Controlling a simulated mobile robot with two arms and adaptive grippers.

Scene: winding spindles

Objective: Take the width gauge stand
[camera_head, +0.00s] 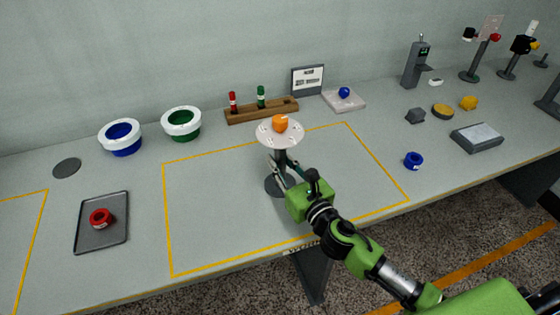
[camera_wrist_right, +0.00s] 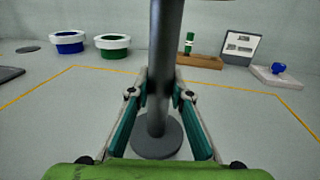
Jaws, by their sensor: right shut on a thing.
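A stand with a dark upright post, a round dark base (camera_head: 275,186) and a pale round plate (camera_head: 267,136) on top stands upright inside the middle yellow outline. An orange piece (camera_head: 280,123) sits on its plate. My right gripper (camera_head: 280,168) is shut on the post between base and plate. In the right wrist view, the fingers (camera_wrist_right: 160,88) flank the post (camera_wrist_right: 165,45) on both sides, and the base (camera_wrist_right: 157,142) rests on the table. The plate is out of that view. My left gripper is not in view.
White-rimmed blue (camera_head: 121,138) and green (camera_head: 181,124) rings, a wooden rack (camera_head: 262,111) and a pale block (camera_head: 352,100) stand behind. A tray (camera_head: 88,235) with a red ring lies left; a blue ring (camera_head: 413,160) and a grey box (camera_head: 476,138) lie right. The outlined area around the stand is clear.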

